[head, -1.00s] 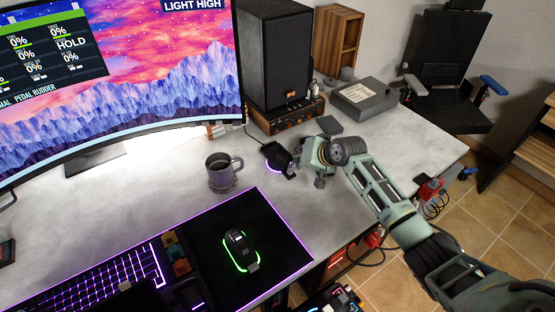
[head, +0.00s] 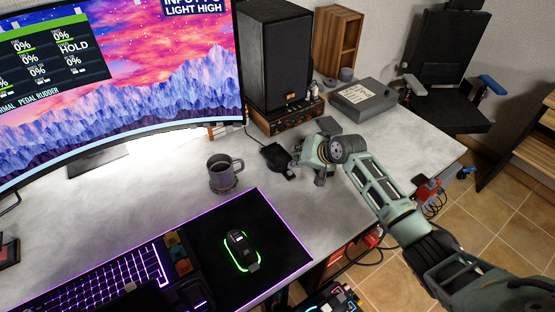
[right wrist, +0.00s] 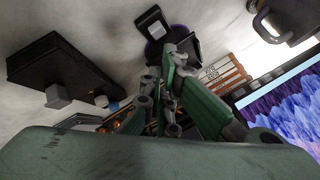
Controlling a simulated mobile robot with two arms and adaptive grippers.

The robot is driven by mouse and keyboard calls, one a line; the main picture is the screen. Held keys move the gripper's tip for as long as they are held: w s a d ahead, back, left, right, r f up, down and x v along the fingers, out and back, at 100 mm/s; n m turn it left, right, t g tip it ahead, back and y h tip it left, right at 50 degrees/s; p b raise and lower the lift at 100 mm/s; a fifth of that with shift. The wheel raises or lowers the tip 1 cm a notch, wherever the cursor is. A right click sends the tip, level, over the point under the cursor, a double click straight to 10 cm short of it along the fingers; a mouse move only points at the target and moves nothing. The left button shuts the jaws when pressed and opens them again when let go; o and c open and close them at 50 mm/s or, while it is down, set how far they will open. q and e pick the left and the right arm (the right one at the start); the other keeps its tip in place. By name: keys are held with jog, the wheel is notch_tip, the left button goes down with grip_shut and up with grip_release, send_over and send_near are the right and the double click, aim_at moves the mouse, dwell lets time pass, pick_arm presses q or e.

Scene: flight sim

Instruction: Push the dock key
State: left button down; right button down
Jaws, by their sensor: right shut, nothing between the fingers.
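The dock (head: 274,155) is a small black unit on the desk, between the mug and my right gripper. In the right wrist view the dock (right wrist: 154,24) shows a dark upright part and a dark rounded base, right by my fingertips. My right gripper (head: 297,168) is shut and empty, at the dock's right side. The gripper (right wrist: 172,55) also shows in the right wrist view, its fingertips overlapping the dock. I cannot tell whether they touch it, and I cannot make out the key itself. My left gripper is not in view.
A dark mug (head: 222,169) stands left of the dock. A speaker (head: 272,55) on an amplifier (head: 287,118) stands behind it, with a grey box (head: 364,99) to the right. A mouse (head: 239,247) lies in front.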

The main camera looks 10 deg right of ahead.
notch_tip(320, 180, up, 6)
jog(key=p, duration=0.6)
dwell(0.4)
